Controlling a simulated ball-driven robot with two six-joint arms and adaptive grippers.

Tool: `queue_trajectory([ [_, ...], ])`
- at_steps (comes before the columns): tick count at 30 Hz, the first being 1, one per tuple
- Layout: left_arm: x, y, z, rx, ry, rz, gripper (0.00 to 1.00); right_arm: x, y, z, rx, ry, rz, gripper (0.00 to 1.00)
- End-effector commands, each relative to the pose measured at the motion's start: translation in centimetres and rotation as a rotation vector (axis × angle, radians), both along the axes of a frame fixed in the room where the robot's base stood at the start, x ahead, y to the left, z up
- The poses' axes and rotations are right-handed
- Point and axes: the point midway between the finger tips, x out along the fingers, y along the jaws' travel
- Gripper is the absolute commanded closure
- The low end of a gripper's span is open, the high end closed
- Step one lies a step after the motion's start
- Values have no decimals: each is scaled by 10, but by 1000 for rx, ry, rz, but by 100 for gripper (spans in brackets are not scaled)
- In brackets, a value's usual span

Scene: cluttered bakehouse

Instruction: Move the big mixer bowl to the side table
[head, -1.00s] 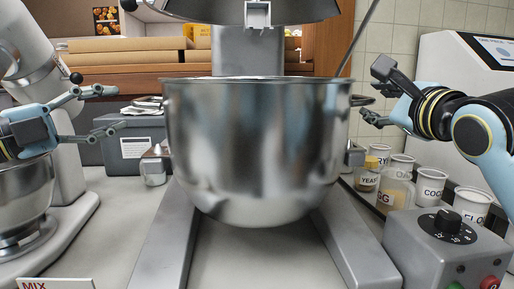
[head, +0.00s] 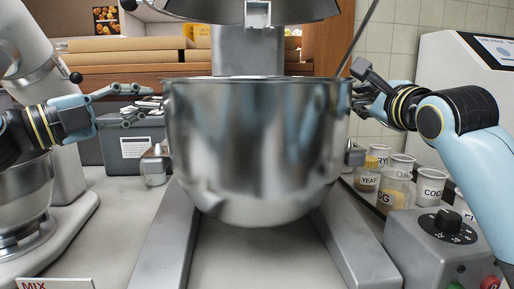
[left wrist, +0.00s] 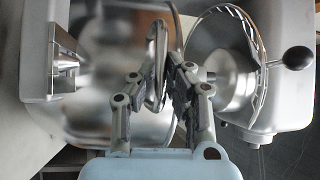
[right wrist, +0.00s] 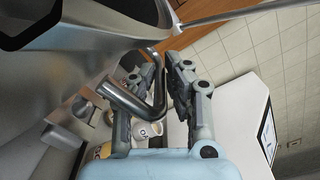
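The big steel mixer bowl (head: 258,150) hangs upright between the two arms of the floor mixer's frame, under the raised mixer head (head: 255,10). My left gripper (head: 148,102) is at the bowl's left side, open. In the left wrist view the bowl's loop handle (left wrist: 158,60) lies between its parted fingers. My right gripper (head: 357,92) is at the bowl's right side, open. In the right wrist view the bent bar handle (right wrist: 125,97) reaches between its parted fingers. I cannot tell whether either handle touches a finger. I cannot make out the side table.
A smaller stand mixer with a steel bowl (head: 22,190) stands at left, close to my left arm. A grey bin (head: 125,150) sits behind. Labelled tubs (head: 431,186) and a control box with a knob (head: 446,225) stand at right. A metal rod rises behind the bowl's right side.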

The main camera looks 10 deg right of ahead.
Motion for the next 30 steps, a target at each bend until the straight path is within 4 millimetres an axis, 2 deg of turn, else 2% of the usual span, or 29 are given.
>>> queue_trajectory([
  [16, 0, 0, -5, 3, 9, -2, 100, 0, 0, 0, -1, -1, -1, 100],
  [25, 0, 0, 4, 1, 5, -2, 100, -1, 0, 11, -2, -13, 0, 100],
  [30, -1, 0, 18, 0, -2, -1, 100, -1, 0, 24, -3, -17, 0, 100],
])
